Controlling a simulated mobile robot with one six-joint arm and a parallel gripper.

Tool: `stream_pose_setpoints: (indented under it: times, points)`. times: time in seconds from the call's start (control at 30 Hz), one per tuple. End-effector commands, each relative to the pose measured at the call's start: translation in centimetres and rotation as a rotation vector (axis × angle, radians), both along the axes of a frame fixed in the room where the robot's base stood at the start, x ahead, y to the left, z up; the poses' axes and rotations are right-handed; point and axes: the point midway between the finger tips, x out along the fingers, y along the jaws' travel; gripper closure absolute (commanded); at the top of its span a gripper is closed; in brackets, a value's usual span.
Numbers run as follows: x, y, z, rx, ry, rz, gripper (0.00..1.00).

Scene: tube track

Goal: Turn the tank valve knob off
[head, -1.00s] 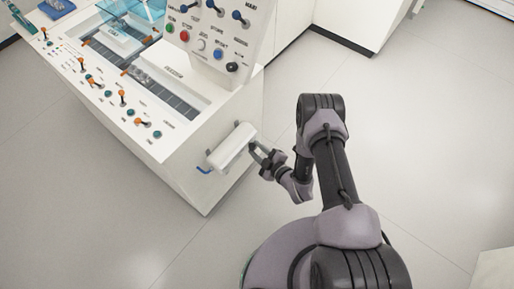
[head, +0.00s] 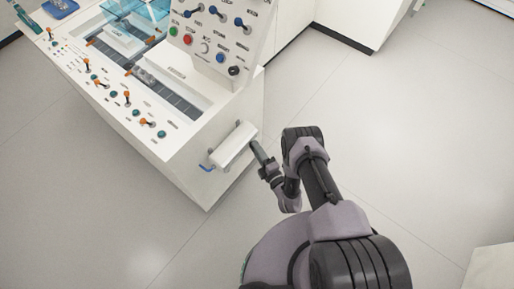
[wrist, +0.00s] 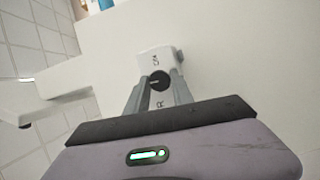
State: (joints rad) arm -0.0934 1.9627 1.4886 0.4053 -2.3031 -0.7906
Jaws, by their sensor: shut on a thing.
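The white tank (head: 234,146) is mounted on the side of the white console, low near its corner. In the wrist view the tank's end (wrist: 153,62) faces me and carries a round black valve knob (wrist: 159,80). My gripper (wrist: 160,88) has its two grey fingers on either side of the knob, shut on it. In the head view my gripper (head: 256,149) meets the right end of the tank, and the knob is hidden there.
The console (head: 150,110) has a sloped top with orange and teal switches and an upright panel (head: 215,40) of blue levers and coloured buttons. A blue handle (head: 207,168) sticks out left of the tank. Open floor (head: 390,120) lies to the right.

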Motion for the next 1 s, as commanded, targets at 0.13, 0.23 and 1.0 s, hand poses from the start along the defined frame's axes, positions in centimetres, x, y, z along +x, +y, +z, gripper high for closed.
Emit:
stream_pose_setpoints:
  times: [0.13, 0.23, 1.0]
  points:
    - [-0.07, -0.03, -0.08, -0.029, -0.036, -0.001, 1.00]
    - [-0.03, -0.02, -0.07, -0.043, -0.054, -0.001, 1.00]
    - [0.00, 0.00, -0.09, -0.054, -0.069, 0.000, 0.50]
